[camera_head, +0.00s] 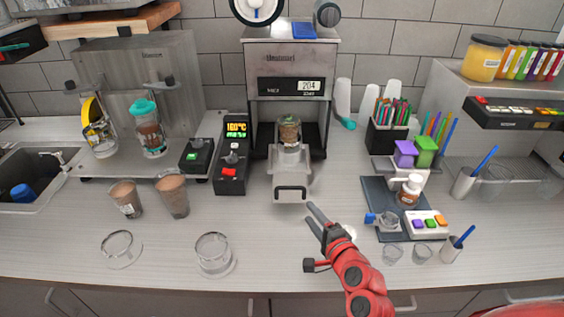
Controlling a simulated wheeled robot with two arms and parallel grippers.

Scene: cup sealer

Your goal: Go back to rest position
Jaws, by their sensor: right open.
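My right gripper (309,214) is at the end of my red arm, low over the counter in front of the sealer. It is open and empty, with its dark fingers pointing up and left toward the pulled-out tray. The cup sealer (291,62) stands at the back centre, its display lit. Its tray (291,188) sticks out toward me. A filled cup (289,131) with something green on top stands upright at the tray's inner end, under the sealer head. The gripper is apart from the tray and the cup. My left gripper is not in view.
Two brown-filled cups (173,196) stand left of a control box (233,155). Clear lids or cups (214,253) lie at front left. Small glasses (393,254), a dark mat (380,196) and a button block (417,224) are right of my arm. The front middle counter is mostly free.

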